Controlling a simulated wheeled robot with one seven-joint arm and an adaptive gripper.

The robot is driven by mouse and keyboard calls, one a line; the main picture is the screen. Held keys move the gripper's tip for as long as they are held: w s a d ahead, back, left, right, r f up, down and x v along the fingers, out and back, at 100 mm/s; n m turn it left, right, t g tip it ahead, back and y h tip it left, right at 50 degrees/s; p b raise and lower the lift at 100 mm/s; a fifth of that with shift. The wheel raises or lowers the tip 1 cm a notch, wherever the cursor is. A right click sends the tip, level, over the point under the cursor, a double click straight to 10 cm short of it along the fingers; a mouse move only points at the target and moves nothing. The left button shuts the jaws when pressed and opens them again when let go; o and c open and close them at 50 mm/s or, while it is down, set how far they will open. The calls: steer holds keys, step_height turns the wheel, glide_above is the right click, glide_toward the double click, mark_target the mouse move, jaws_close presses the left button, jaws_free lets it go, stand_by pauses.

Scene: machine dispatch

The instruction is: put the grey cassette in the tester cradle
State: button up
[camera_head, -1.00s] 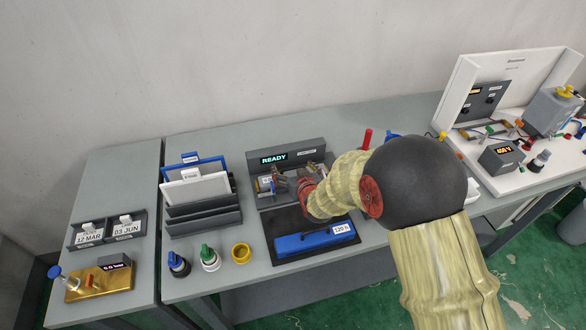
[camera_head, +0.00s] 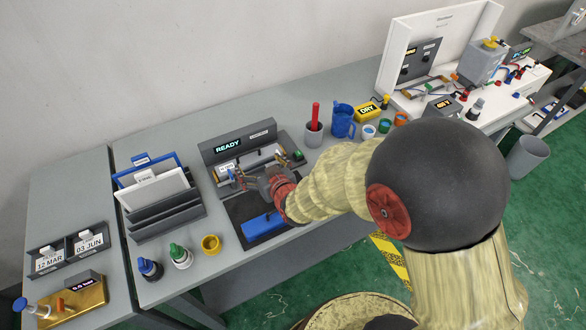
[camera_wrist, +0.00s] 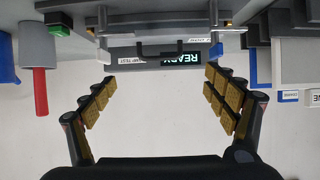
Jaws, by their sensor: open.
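The tester (camera_head: 236,140) has a dark grey back panel with a lit READY display, which shows upside down in the wrist view (camera_wrist: 181,58). A light grey bar-like body with a white label, apparently the grey cassette (camera_head: 262,158), lies in the cradle in front of that panel. My gripper partly hides it. A dark handle-like shape shows before the panel in the wrist view. My gripper (camera_head: 256,179) is open and empty in front of the cradle. Its padded fingers are wide apart in the wrist view (camera_wrist: 162,92), with nothing between them.
A blue cassette (camera_head: 264,226) lies on the black mat below my gripper. A grey cup with a red rod (camera_head: 313,134) and a blue jug (camera_head: 342,121) stand right.

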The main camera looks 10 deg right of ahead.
steer(key=s+d+r+m+g+h, duration=0.1)
steer(key=s+d+r, duration=0.25)
steer(key=r, duration=0.25)
steer(key=s+d+r+g+h, duration=0.1)
steer(key=s+d+r+g, duration=0.1)
steer(key=d+r, duration=0.35)
steer(key=s+d+r+m+g, duration=0.1)
steer(key=s+d+r+g, duration=0.1)
steer(key=s, duration=0.9)
steer(key=s+d+r+m+g+h+b, duration=0.1)
steer(key=s+d+r, duration=0.3)
steer(key=s, duration=0.7)
steer(key=shift+d+g+h, duration=0.3)
steer(key=shift+d+g, duration=0.1)
steer(key=shift+d, duration=0.3)
steer(key=shift+s+r, duration=0.1)
steer(key=shift+c, duration=0.6)
